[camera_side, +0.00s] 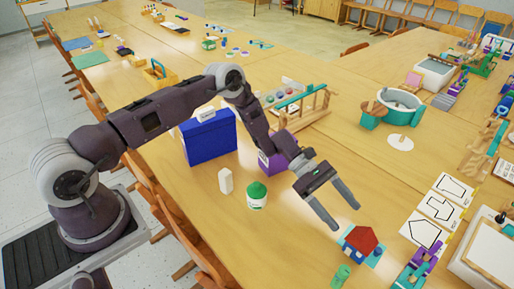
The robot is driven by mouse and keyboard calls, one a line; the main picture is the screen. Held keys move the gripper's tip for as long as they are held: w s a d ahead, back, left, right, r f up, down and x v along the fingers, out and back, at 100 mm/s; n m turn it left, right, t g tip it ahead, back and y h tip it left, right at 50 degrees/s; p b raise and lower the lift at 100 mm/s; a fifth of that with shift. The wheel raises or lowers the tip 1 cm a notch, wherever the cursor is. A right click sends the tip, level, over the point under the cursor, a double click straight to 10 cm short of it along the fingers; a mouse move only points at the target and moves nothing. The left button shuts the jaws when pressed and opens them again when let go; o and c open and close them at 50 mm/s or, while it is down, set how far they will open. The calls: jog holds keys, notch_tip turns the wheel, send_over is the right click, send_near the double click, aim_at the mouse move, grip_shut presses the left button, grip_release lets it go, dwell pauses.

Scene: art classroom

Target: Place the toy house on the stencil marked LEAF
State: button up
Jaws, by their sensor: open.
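The toy house (358,243) has a red roof and blue walls and stands near the front right of the table, partly over a light blue sheet. Three white stencil cards lie in a row to its right: a far one (455,186), a middle one (437,208) and a near one (423,231), each with a black outline. Their lettering is too small to read, so I cannot tell which is marked LEAF. My gripper (346,216) is open and empty, its fingers pointing down toward the house, just up and left of it in the picture.
A green cylinder (341,276) stands in front of the house. Purple and blue items (415,268) lie between it and a framed white board (495,250). A white bottle with a green cap (257,196), a white carton (225,181) and a blue box (209,138) stand left.

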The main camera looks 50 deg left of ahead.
jog(key=s+a+r+m+y, duration=0.2)
jog(key=s+r+m, duration=0.2)
jog(key=r, duration=0.4)
jog(key=s+a+r+m+y, duration=0.2)
jog(key=s+r+m, duration=0.2)
jog(key=r, duration=0.5)
jog(key=s+a+r+m+y, duration=0.2)
jog(key=s+r+m+y, duration=0.15)
jog(key=r, duration=0.45)
jog(key=s+a+r+m+t+y, duration=0.2)
jog(key=s+a, duration=0.4)
jog(key=s, duration=0.4)
jog(key=s+a+r+m+t+y, duration=0.3)
jog(key=s+a, duration=0.4)
jog(key=s, duration=0.4)
jog(key=shift+r+m+t+y, duration=0.3)
jog(key=shift+r+m+y, duration=0.15)
jog(key=shift+m, duration=0.3)
